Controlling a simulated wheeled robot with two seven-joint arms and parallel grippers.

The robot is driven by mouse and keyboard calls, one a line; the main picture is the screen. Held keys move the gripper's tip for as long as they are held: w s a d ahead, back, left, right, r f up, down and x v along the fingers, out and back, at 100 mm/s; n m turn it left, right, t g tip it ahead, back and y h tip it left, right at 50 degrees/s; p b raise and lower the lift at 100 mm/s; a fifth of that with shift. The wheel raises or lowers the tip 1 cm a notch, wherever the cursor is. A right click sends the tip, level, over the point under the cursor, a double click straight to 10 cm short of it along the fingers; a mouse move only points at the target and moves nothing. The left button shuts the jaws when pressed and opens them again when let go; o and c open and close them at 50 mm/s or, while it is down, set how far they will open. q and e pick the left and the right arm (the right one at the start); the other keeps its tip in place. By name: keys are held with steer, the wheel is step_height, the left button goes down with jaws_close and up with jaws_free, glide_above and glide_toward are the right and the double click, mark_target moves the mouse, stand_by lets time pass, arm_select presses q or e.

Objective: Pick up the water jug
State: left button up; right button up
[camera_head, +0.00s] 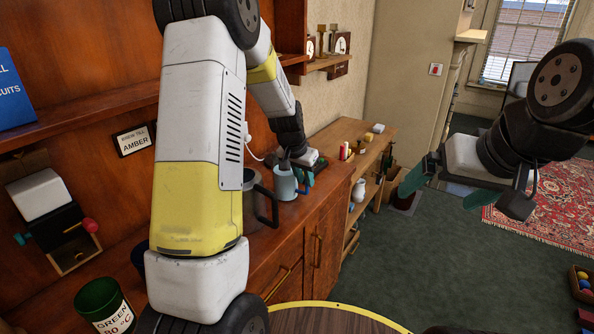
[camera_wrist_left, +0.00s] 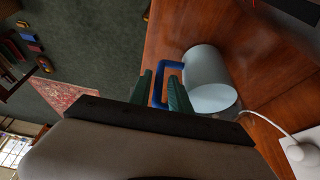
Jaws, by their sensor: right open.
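The water jug (camera_head: 284,183) is pale blue with a blue handle and appears upright on the wooden counter. In the left wrist view the jug (camera_wrist_left: 210,82) shows its round side, with the handle (camera_wrist_left: 157,92) toward my fingers. In the head view the fingers are partly hidden. My right gripper (camera_head: 440,186) is open and empty, in the air over the floor at the right.
A grey mug (camera_head: 257,203) with a dark handle stands close beside the jug. A green tin (camera_head: 103,303) is at the near left. A round table edge (camera_head: 340,316) shows at the bottom. A white cable and plug (camera_wrist_left: 300,146) lie near the jug. Open floor lies right of the counter.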

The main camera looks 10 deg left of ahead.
arm_select(q)
steer(key=shift+x, duration=1.25)
jaws_close()
stand_by(0.4)
steer(key=shift+r, duration=0.1)
